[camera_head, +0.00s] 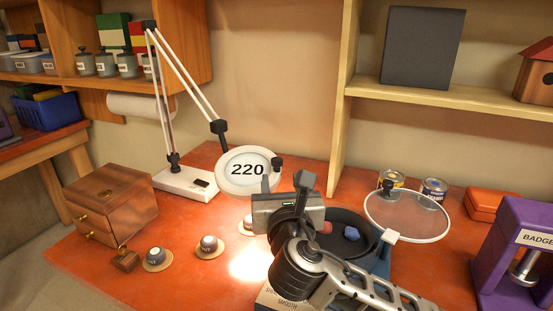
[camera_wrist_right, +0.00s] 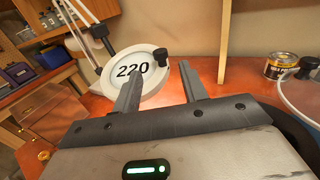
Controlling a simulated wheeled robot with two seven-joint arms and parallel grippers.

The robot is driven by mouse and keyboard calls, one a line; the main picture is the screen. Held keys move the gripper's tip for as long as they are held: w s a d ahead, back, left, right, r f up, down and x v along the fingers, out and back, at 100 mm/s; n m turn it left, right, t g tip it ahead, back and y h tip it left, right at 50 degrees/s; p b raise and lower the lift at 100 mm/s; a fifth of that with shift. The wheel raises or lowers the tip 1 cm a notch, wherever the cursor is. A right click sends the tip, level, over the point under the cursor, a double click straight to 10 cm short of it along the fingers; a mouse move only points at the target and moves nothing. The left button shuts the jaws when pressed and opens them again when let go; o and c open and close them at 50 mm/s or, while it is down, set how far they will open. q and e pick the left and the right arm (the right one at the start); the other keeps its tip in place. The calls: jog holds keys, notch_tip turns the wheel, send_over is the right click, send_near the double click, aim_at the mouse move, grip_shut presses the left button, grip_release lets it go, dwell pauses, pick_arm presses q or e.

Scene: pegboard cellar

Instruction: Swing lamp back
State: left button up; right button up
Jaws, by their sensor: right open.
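The white lamp (camera_head: 185,75) stands at the back left of the table, its jointed arm folding down from a high elbow. Its round head (camera_head: 228,185) faces me and shows "220" in its middle. A dark knob (camera_head: 277,162) sticks out at the head's right rim. My right gripper (camera_head: 285,184) is open and empty, just in front of and right of the head. In the right wrist view the head (camera_wrist_right: 112,82) lies beyond the left finger, and the knob (camera_wrist_right: 161,56) appears between the fingertips, apart from them. My left gripper is not in view.
A wooden drawer box (camera_head: 112,195) stands left. Several small round pieces, one a capped disc (camera_head: 208,245), lie in front. A dark round pan is partly hidden behind my arm. A clear round lens (camera_head: 405,215), cans (camera_head: 433,188) and a purple press (camera_head: 510,265) stand right.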

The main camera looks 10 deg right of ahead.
aim_at(278, 163)
jog(key=w, duration=0.1)
jog(key=w+b, duration=0.2)
jog(key=w, duration=0.1)
jog(key=shift+d+f, duration=0.25)
jog(key=w, duration=0.1)
jog(key=w+b, duration=0.1)
jog(key=w, duration=0.1)
jog(key=w+b, duration=0.1)
jog(key=w, duration=0.1)
jog(key=shift+d+r, duration=0.15)
jog(key=shift+d, duration=0.15)
jog(key=shift+w+b, duration=0.3)
pick_arm(q)
jog(key=shift+w+d+f+t, duration=0.3)
jog(key=shift+w+d+f, duration=0.05)
jog(key=shift+w+f, duration=0.35)
pick_arm(e)
jog(key=shift+r, duration=0.1)
